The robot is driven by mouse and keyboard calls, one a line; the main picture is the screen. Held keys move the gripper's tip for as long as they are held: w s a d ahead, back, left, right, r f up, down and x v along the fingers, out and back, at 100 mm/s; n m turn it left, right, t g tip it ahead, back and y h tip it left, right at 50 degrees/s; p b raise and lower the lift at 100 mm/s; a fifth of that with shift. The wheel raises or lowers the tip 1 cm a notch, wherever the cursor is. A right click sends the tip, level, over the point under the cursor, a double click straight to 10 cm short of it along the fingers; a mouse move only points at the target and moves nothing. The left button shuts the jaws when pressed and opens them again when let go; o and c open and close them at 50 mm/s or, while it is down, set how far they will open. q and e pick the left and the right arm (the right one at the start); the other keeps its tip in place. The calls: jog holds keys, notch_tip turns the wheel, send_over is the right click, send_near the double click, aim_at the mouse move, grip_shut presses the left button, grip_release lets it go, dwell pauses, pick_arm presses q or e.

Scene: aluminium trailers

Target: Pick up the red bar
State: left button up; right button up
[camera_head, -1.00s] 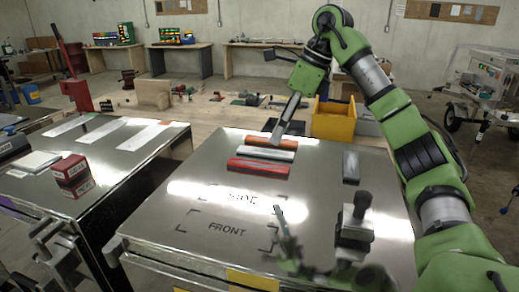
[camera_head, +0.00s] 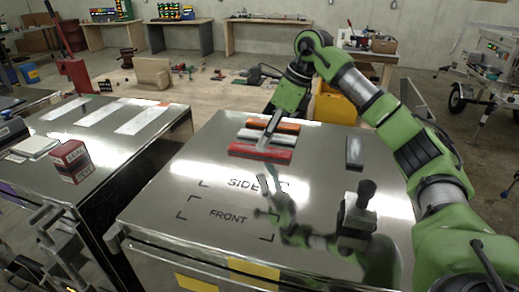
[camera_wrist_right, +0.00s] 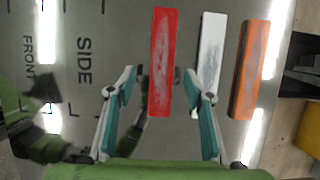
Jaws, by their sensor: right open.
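The red bar (camera_head: 243,150) lies flat on the shiny metal trailer top (camera_head: 170,195), nearest of three parallel bars. My right gripper (camera_head: 266,144) reaches down over it from behind, its fingers partly covering the bar. In the right wrist view the red bar (camera_wrist_right: 162,50) runs lengthwise between the two spread fingers of the right gripper (camera_wrist_right: 160,78). The fingers are open, with a gap on both sides of the bar. I cannot tell how high the fingertips are above the trailer top. My left gripper is not in view.
A silver-white bar (camera_wrist_right: 209,45) and an orange bar (camera_wrist_right: 250,65) lie beside the red one. A dark grey block (camera_head: 354,153) and a black-knobbed clamp (camera_head: 358,212) are to the right. The SIDE and FRONT markings area is clear. A red box (camera_head: 71,160) sits on the left trailer.

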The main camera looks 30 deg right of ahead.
jog(key=p+x, duration=0.1)
jog(key=x, duration=0.2)
jog(key=shift+w+d+f, duration=0.15)
jog(key=shift+f, duration=0.2)
jog(key=c, duration=1.2)
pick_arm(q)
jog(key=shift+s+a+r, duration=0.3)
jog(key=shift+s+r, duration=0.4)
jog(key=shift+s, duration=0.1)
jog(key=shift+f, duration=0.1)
